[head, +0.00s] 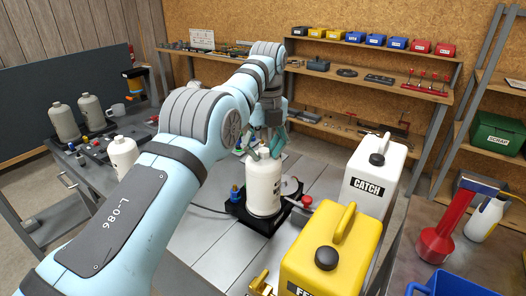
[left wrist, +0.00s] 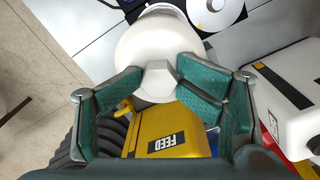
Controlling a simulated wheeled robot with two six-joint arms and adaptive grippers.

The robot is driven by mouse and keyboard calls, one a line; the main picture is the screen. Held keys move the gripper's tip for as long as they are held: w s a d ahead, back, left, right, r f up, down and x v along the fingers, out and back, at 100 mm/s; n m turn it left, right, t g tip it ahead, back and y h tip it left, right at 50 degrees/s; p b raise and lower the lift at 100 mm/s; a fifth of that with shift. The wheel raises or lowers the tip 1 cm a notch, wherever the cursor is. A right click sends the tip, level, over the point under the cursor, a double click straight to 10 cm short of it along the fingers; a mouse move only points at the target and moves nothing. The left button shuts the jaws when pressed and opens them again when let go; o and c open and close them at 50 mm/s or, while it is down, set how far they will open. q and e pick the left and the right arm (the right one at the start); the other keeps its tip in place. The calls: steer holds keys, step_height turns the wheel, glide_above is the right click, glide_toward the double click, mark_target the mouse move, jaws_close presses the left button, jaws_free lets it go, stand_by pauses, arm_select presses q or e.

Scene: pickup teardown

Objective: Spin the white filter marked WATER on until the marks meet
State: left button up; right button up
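A white filter (head: 262,188) stands upright on a black base (head: 238,208) on the grey table; its dark label shows only in part, too little to read. My left gripper (head: 265,146) is directly above it, pointing down. In the left wrist view the white rounded top (left wrist: 145,45) lies beyond the fingers, and the green-padded fingertips (left wrist: 159,72) meet both sides of the pale knob on top, so the gripper looks shut on it. No alignment marks can be made out. My right gripper is in neither view.
A yellow FEED can (head: 325,250) and a white CATCH can (head: 374,175) stand close on the right. A red-handled valve (head: 306,200) is beside the base. Another white bottle (head: 122,156) stands on the left cart. A red funnel (head: 445,232) is at far right.

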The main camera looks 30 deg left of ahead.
arm_select(q)
steer(key=o, duration=1.1)
steer(key=shift+w+d, duration=0.15)
steer(key=shift+w, duration=0.05)
